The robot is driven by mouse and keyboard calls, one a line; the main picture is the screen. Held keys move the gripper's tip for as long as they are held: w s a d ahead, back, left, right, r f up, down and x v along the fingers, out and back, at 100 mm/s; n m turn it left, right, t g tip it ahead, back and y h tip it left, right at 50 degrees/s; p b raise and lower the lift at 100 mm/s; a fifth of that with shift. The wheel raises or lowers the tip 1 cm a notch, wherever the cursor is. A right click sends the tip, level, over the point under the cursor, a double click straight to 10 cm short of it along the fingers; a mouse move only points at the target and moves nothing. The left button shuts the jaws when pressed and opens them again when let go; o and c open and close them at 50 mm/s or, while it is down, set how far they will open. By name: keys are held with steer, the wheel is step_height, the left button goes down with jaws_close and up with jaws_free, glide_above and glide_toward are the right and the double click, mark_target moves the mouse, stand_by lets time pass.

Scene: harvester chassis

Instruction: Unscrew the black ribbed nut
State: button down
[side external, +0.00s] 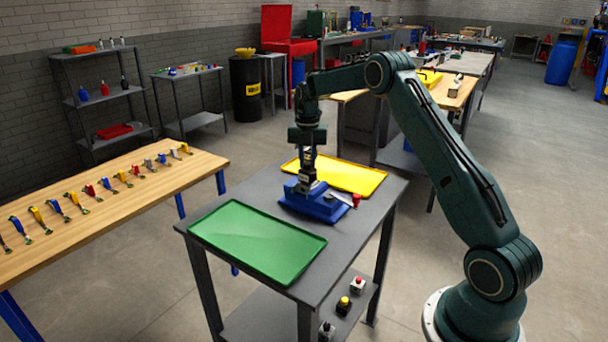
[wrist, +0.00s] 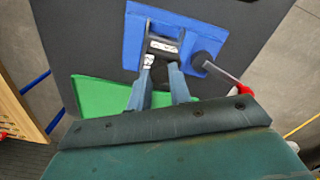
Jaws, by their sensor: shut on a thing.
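The blue chassis (side external: 318,208) lies on the grey table and also shows in the wrist view (wrist: 133,45). My gripper (side external: 307,182) points straight down over it. In the wrist view my gripper (wrist: 161,68) has its two fingers closed around a dark part, which I take to be the black ribbed nut (wrist: 162,74). Its ribs cannot be made out, and the fingers hide much of it. A grey and black block (wrist: 163,45) with white labels stands right beside the fingertips.
A red-tipped lever (side external: 356,199) sticks out at the chassis's right, by a dark round part (wrist: 204,62). A green tray (side external: 257,240) lies in front and a yellow tray (side external: 352,178) behind. The grey table (side external: 350,228) has bare room at the right.

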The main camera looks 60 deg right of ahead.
steer(key=shift+n, duration=2.5)
steer(key=c, duration=1.5)
jaws_free()
steer(key=shift+m, duration=0.3)
steer(key=m, duration=0.3)
steer(key=shift+m, duration=0.8)
